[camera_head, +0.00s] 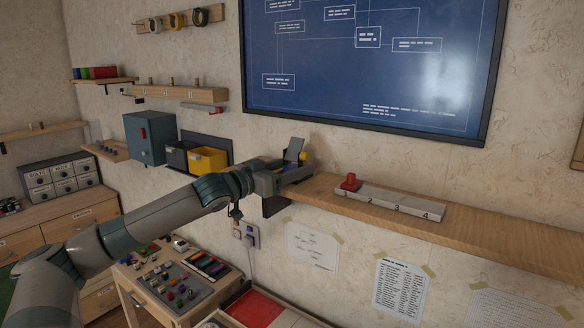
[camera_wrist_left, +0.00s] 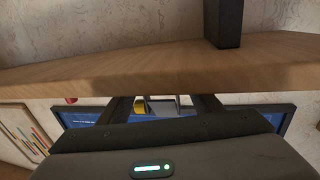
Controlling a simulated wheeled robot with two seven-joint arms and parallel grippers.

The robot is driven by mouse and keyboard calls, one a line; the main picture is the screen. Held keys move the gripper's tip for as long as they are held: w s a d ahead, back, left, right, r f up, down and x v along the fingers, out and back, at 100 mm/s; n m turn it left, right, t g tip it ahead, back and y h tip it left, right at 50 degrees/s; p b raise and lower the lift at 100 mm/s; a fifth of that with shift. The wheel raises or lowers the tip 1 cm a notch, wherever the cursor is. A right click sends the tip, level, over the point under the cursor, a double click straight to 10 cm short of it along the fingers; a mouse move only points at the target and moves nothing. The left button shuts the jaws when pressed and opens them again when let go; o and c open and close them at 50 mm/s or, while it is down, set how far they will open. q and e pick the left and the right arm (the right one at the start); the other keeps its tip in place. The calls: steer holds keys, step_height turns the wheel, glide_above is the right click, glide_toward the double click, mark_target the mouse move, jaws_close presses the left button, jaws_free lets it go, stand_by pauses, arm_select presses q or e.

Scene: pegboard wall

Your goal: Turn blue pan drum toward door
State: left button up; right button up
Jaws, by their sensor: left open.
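My left gripper (camera_head: 292,174) is open at the left end of the long wooden shelf (camera_head: 490,228). A small device with a grey-blue plate (camera_head: 296,148) and a yellow part (camera_head: 303,157) stands at that shelf end, partly hidden behind the gripper. In the left wrist view, my gripper's dark fingers (camera_wrist_left: 162,108) stand apart, with a yellow piece (camera_wrist_left: 141,105) and grey upright parts between them. I cannot tell whether they touch. No blue drum shows clearly; it may be hidden by the gripper.
A red knob (camera_head: 350,182) stands on a numbered grey strip (camera_head: 400,204) on the shelf. A teal box (camera_head: 150,137) and yellow bin (camera_head: 208,160) are on the wall at left. In the wrist view, the shelf edge (camera_wrist_left: 160,68) is close.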

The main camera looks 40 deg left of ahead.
arm_select(q)
steer(key=c, duration=1)
